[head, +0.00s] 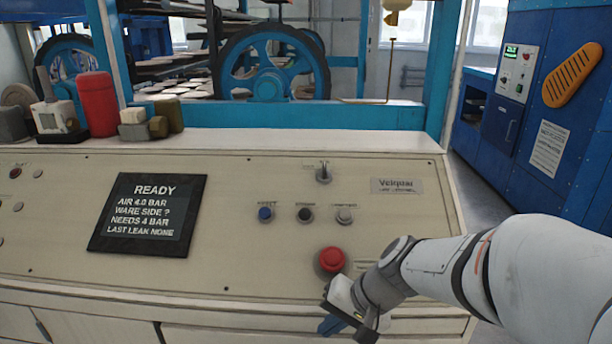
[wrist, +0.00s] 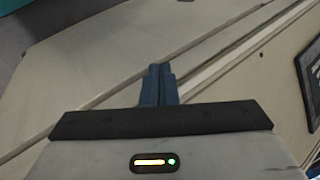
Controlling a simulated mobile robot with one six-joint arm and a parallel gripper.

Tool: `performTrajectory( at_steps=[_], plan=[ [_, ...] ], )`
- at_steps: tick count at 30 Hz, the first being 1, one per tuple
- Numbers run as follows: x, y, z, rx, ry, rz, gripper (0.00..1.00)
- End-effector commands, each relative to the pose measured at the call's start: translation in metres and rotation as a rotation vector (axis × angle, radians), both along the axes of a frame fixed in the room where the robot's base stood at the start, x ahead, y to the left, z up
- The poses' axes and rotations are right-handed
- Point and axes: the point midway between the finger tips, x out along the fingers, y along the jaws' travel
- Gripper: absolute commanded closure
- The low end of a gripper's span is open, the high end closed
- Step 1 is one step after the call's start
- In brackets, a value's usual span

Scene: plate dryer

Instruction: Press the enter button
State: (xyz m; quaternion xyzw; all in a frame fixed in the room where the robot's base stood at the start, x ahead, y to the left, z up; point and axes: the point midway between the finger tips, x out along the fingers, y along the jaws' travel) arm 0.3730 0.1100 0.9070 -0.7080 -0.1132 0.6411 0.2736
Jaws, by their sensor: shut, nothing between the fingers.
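A cream control panel (head: 233,260) carries a row of small buttons: a blue one (head: 265,213), a black one (head: 304,214) and a pale grey one (head: 344,215). Their labels are too small to read surely, so I cannot tell which is enter. A dark display (head: 150,214) reads "READY, AIR 4.0 BAR, WARE SIDE ?, NEEDS 4 BAR, LAST LEAK NONE". My gripper (head: 330,325) is low at the panel's front edge, below the button row. Its blue fingers (wrist: 160,70) are shut and empty in the wrist view. No button shows in the wrist view.
A large red button (head: 332,259) sits between my gripper and the small buttons. A toggle switch (head: 323,173) stands above the row. A red canister (head: 97,104) and small items stand on the back ledge at left. The panel between display and buttons is clear.

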Motion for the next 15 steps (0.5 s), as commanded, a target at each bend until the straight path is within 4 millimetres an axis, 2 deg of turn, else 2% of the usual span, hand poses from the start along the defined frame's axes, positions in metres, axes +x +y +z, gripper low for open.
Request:
performTrajectory(
  at_steps=[1, 3, 9, 15],
  plan=[
    [0.011, 0.009, 0.037, 0.056, 0.001, -0.034, 1.00],
    [0.028, 0.021, 0.062, 0.132, -0.006, -0.089, 1.00],
    [0.080, 0.042, 0.134, 0.326, -0.030, -0.269, 1.00],
    [0.127, 0.046, 0.185, 0.459, -0.053, -0.453, 1.00]
  ],
)
